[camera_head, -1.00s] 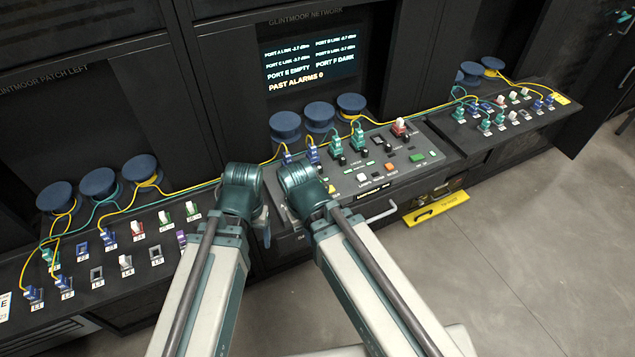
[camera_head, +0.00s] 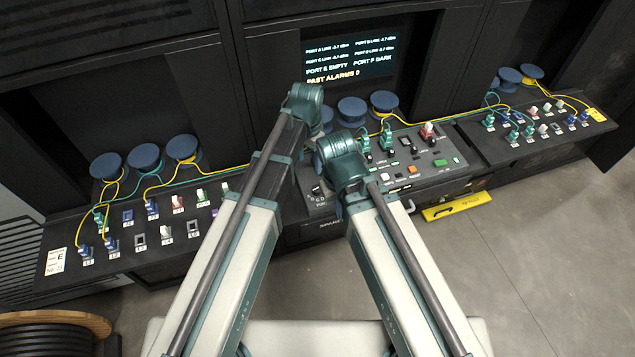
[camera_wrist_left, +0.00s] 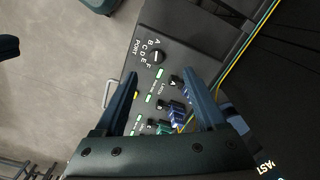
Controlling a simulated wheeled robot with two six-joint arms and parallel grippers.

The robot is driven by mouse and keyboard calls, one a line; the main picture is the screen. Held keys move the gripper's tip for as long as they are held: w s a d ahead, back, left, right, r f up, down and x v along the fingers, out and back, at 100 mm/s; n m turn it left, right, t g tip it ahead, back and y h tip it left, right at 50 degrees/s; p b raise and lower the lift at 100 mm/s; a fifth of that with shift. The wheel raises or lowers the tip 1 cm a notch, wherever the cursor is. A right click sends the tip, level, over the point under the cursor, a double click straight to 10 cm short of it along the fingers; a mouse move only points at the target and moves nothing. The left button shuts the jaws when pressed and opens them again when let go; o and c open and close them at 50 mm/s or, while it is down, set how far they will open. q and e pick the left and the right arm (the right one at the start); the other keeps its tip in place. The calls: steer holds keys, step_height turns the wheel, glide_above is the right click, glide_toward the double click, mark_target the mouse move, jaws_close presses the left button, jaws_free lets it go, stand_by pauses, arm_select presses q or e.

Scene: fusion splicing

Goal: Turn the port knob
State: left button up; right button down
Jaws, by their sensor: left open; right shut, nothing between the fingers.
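The port knob (camera_wrist_left: 156,57) is a small round dark knob in the left wrist view, with the letters A to F and PORT printed beside it. I cannot tell surely which letter it points to. In the head view the knob (camera_head: 317,189) shows small on the console's left part, between my two arms. My left gripper (camera_wrist_left: 160,72) is open, its dark blue fingers pointing toward the knob, which appears just beyond the tips, apart from them. In the head view my left gripper (camera_head: 305,100) is higher and my right gripper (camera_head: 342,158) is lower; their fingers are hidden.
The console (camera_head: 440,175) holds buttons, plugs and cables. Blue and green plugs (camera_wrist_left: 175,115) lie near my left gripper's right finger. Yellow cable (camera_wrist_left: 225,75) runs along the console. A screen (camera_head: 350,62) stands behind. Patch panels lie left (camera_head: 60,235) and right (camera_head: 560,145).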

mark_target(317, 188)
arm_select(q)
steer(key=shift+m, duration=0.6)
steer(key=f+b, duration=0.4)
steer(key=d+f+b, duration=0.1)
steer(key=f+b, duration=0.4)
steer(key=d+f+b, duration=0.1)
steer(key=f+b, duration=0.4)
steer(key=shift+w+d, duration=0.1)
steer(key=shift+w, duration=0.3)
steer(key=shift+r, duration=0.1)
jaws_close()
